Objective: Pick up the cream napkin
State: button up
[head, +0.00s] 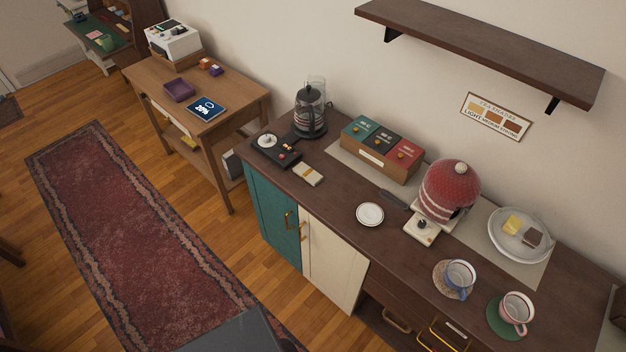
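A small cream folded piece (308,174), which looks like the cream napkin, lies on the dark wooden sideboard top (335,205). It is near the front edge, just right of a black tray and above the seam between the teal and cream doors. Nothing covers it. My gripper is not in view, so its state does not show.
Two cups (459,276) are farther right. A red rug (120,230) covers the floor left.

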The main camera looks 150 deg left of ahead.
aim_at(303, 170)
jog(key=u, duration=0.2)
jog(key=k, duration=0.1)
jog(key=u, duration=2.7)
jog(key=k, duration=0.15)
jog(key=u, duration=1.85)
